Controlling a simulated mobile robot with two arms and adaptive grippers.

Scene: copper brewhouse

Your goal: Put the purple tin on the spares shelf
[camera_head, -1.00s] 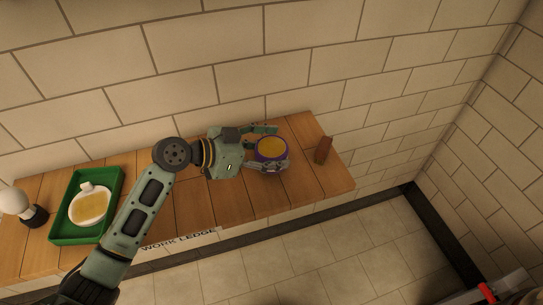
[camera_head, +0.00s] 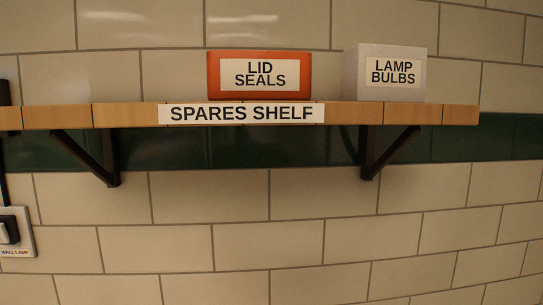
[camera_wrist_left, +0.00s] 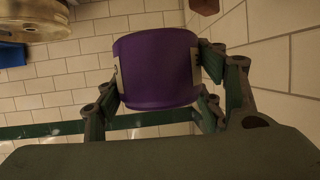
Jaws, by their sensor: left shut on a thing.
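The spares shelf (camera_head: 110,116) is a wooden board on black brackets, seen edge-on in the head view, with a white label on its front. The purple tin (camera_wrist_left: 157,68) shows in the left wrist view. My left gripper (camera_wrist_left: 157,88) is shut on the tin, with its fingers on either side of it. In that view the tin is clear of any surface I can make out. Neither gripper shows in the head view now, and my right gripper is not in view.
An orange lid seals box (camera_head: 259,75) and a pale lamp bulbs box (camera_head: 385,73) stand on the shelf. The shelf's left part and its short right end look bare. A wall lamp switch (camera_head: 13,232) is at the lower left.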

